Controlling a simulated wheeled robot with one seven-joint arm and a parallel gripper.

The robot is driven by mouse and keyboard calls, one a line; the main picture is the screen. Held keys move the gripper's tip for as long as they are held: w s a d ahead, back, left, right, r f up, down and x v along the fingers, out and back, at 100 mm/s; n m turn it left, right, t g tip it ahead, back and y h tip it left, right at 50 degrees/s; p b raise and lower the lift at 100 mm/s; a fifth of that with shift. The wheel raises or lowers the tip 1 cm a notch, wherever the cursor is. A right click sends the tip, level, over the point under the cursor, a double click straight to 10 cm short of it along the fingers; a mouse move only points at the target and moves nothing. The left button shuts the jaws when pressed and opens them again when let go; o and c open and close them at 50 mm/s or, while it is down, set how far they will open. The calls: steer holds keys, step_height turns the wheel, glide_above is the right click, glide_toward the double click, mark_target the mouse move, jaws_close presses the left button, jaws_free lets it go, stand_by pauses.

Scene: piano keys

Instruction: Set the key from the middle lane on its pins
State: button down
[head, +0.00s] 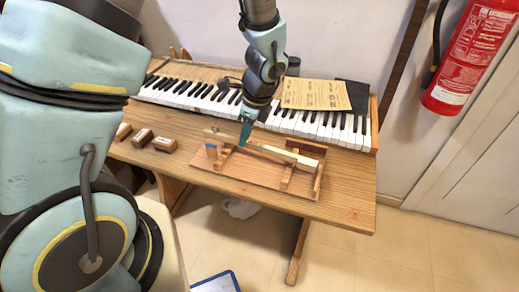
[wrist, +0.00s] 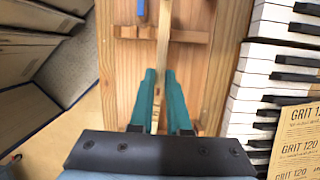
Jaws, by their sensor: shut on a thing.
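A long pale wooden key (head: 285,154) lies lengthwise over a low wooden rack (head: 257,174) on the bench. My gripper (head: 244,139) points down and is shut on the key, left of the key's middle. In the wrist view the key (wrist: 162,42) runs between the teal fingers (wrist: 160,95) and crosses over a wooden crossbar (wrist: 190,37) of the rack. I cannot tell whether the key touches the rack's supports. The pins are too small or hidden to make out. A small blue piece (wrist: 141,9) is beside the key near the rack's left end.
A keyboard with black and white keys (head: 318,124) runs behind the rack. A yellow sandpaper sheet (head: 315,95) lies on it. Several small wooden blocks (head: 142,138) sit left of the rack. The bench (head: 345,195) is bare at front right. A fire extinguisher (head: 470,55) hangs at right.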

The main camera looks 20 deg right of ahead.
steer(key=shift+r, duration=0.15)
steer(key=shift+r+p, duration=2.2)
steer(key=shift+r, duration=0.15)
